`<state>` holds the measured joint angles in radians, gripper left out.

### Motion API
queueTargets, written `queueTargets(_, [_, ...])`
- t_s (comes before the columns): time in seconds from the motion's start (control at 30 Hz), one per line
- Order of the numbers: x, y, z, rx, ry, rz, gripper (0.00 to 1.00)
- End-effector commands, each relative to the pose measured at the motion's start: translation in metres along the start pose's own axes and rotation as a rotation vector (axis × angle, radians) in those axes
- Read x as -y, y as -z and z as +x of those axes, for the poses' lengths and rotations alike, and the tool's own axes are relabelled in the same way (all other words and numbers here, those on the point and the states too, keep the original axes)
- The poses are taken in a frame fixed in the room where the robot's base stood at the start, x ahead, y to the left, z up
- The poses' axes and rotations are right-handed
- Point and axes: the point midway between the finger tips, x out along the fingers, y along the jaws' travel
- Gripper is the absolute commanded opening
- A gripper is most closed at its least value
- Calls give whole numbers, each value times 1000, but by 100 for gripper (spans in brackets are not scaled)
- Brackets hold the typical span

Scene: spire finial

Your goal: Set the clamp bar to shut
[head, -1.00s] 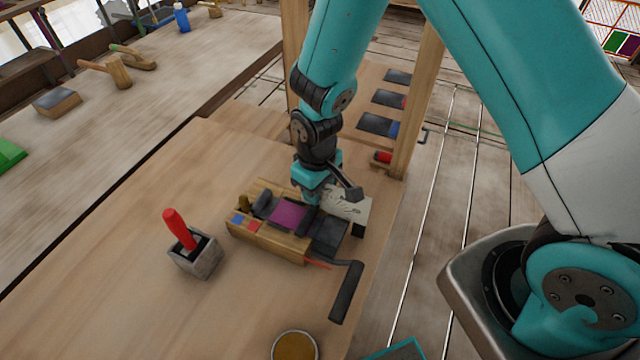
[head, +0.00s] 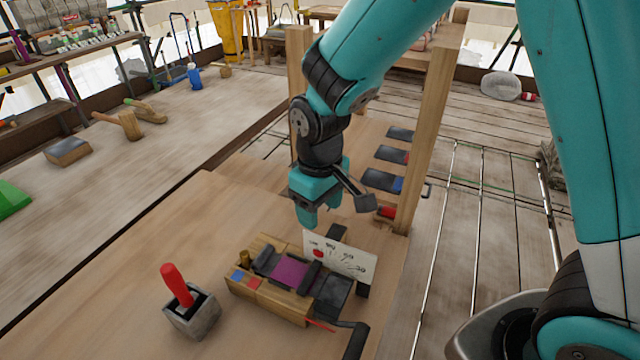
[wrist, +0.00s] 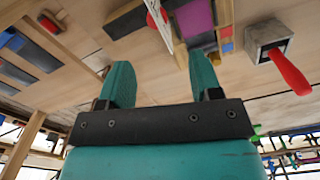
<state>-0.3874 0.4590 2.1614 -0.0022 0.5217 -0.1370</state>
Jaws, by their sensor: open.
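A wooden fixture (head: 262,300) sits on the bench, with a purple piece (head: 287,270) in its middle. A dark bar (head: 310,278) lies across the fixture right of the purple piece; I cannot tell for certain if this is the clamp bar. A black bent handle (head: 352,342) reaches out at the fixture's front right, cut off by the frame's bottom edge. My gripper (head: 306,218) is above and behind the fixture, apart from it. In the wrist view its two teal fingers (wrist: 163,76) are spread with nothing between them.
A white marked card (head: 342,258) stands upright behind the fixture. A grey block with a red handle (head: 180,290) stands to its left. Wooden posts (head: 424,140) rise at the back, with dark plates (head: 382,180) between them.

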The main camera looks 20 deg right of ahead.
Motion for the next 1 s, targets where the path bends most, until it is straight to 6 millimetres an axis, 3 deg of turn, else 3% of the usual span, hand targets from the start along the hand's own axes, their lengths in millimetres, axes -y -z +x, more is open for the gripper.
queueTargets(0.1, [0,1,-27,-6,0,-1,58])
queueTargets(0.3, [0,0,-54,-2,1,-1,58])
queueTargets(0.87, [1,0,-61,0,1,-1,58])
queueTargets(1.0, [7,-13,-75,-24,32,-5,58])
